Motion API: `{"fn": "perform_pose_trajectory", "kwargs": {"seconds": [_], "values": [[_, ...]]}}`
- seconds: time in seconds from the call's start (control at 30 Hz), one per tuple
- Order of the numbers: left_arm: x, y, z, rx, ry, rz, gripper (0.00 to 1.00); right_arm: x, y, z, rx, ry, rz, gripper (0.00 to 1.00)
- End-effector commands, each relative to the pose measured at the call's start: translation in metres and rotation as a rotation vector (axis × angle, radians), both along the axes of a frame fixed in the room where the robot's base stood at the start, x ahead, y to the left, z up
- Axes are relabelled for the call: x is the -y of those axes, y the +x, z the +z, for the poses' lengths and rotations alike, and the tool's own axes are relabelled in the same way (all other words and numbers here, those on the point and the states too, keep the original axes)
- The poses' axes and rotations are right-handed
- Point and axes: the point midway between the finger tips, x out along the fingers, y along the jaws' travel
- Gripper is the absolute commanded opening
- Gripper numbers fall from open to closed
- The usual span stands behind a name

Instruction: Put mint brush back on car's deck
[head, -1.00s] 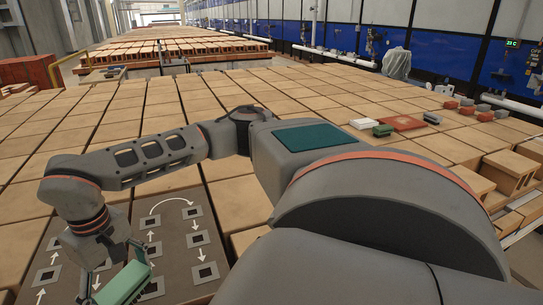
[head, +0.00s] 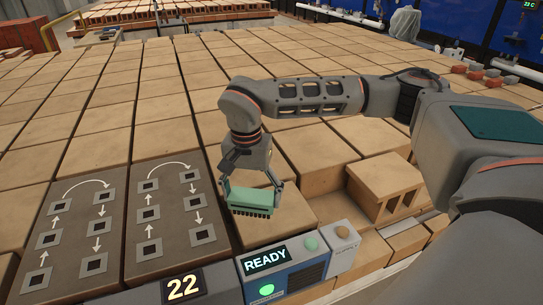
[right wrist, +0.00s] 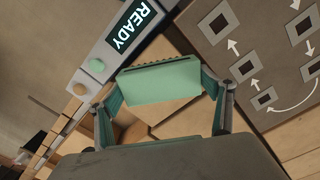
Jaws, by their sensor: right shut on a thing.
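The mint brush (head: 250,195) has a pale green block with dark bristles facing down. My right gripper (head: 249,184) is shut on it, with one finger at each end. It hangs over a tan block of the car's deck (head: 272,226), just right of the dark arrow plates; I cannot tell whether the bristles touch the block. In the right wrist view the brush (right wrist: 160,82) spans between the two fingers, with tan blocks beneath it. My left gripper is not in view.
Two dark plates with arrows and square markers (head: 84,225) lie to the left. A console reading READY (head: 285,262) stands close in front of the brush. A hollow brick (head: 384,182) sits to the right. Broad tan blocks stretch behind.

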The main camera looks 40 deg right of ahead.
Motion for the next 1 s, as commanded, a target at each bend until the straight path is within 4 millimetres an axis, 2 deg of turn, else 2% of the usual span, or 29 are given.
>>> {"fn": "perform_pose_trajectory", "kwargs": {"seconds": [0.33,0.7,0.9,1.0], "values": [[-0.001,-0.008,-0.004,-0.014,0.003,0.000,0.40,0.030,0.036,-0.002,-0.003,-0.026,-0.874,0.55],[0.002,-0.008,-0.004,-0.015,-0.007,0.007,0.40,0.070,0.073,-0.001,0.008,-0.042,-1.813,0.55],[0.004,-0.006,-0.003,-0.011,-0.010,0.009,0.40,0.090,0.090,0.002,0.013,-0.039,-2.259,0.55],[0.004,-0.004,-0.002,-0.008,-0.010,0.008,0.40,0.098,0.096,0.003,0.017,-0.033,-2.412,0.55]]}}
